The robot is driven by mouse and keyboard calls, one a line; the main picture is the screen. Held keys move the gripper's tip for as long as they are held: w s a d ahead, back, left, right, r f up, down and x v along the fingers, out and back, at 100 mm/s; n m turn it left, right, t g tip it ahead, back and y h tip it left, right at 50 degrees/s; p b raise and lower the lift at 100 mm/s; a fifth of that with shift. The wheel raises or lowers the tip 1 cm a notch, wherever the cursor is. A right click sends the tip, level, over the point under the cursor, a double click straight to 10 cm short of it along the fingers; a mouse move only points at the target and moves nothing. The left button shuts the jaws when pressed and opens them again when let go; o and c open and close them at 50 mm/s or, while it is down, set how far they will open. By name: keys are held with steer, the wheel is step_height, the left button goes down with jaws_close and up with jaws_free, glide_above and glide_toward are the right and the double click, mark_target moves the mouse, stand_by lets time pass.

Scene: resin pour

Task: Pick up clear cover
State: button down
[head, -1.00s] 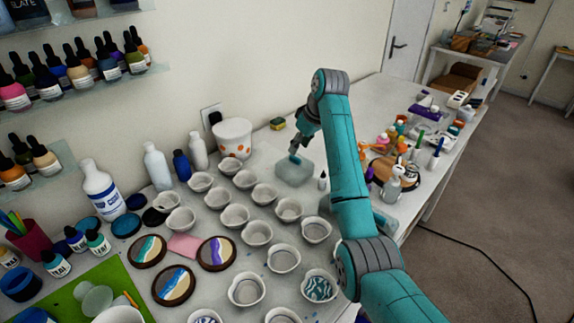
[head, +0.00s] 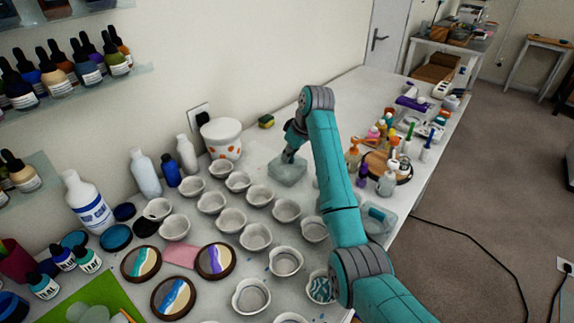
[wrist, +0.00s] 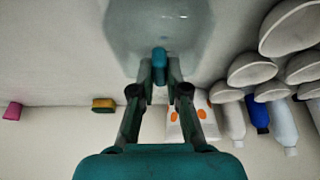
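The clear cover (head: 288,172) is a translucent, greyish box shape on the white table, just beyond the rows of cups. A small teal knob (wrist: 159,62) stands on it. In the wrist view the cover (wrist: 160,22) fills the upper middle. My gripper (wrist: 160,72) has its two fingers drawn in close on either side of the knob and appears shut on it. In the head view my gripper (head: 289,156) points down onto the top of the cover. The cover looks level. I cannot tell whether it touches the table.
Several pale cups (head: 260,195) stand in rows in front of the cover. A white tub with orange spots (head: 221,138) and bottles (head: 187,153) stand to its left. A sponge (head: 266,121) lies behind. A wooden round with bottles (head: 388,167) is to the right.

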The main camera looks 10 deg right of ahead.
stand_by(0.3)
step_height(320, 180, up, 9)
steer(key=shift+r, duration=0.15)
steer(key=shift+s+r, duration=0.1)
steer(key=shift+r, duration=0.25)
